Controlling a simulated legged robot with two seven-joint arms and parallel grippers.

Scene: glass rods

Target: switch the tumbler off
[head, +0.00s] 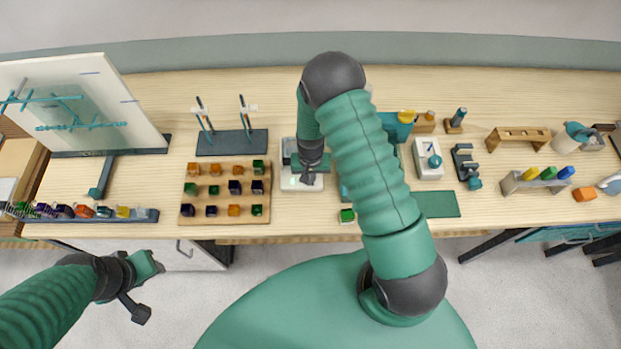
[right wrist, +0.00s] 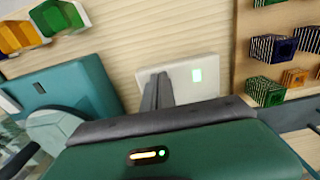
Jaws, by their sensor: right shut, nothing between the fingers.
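A small white switch box (head: 316,184) with a lit green lamp sits on the table near the middle, and I take it for the tumbler. It also shows in the right wrist view (right wrist: 207,90), with the green lamp glowing on its top. My right gripper (head: 308,177) points down over this box, shut and empty. Its dark fingers (right wrist: 157,88) cover part of the box in the right wrist view. The switch lever is not visible, and I cannot tell whether the fingers touch it. My left gripper (head: 142,287) hangs in front of the table at the lower left; its jaw opening is unclear.
A wooden block board (head: 225,214) with coloured cubes stands just left of the box. Behind it is a dark stand (head: 232,146) with thin rods. A teal device (right wrist: 75,92) lies on the box's other side. My right arm hides part of the table.

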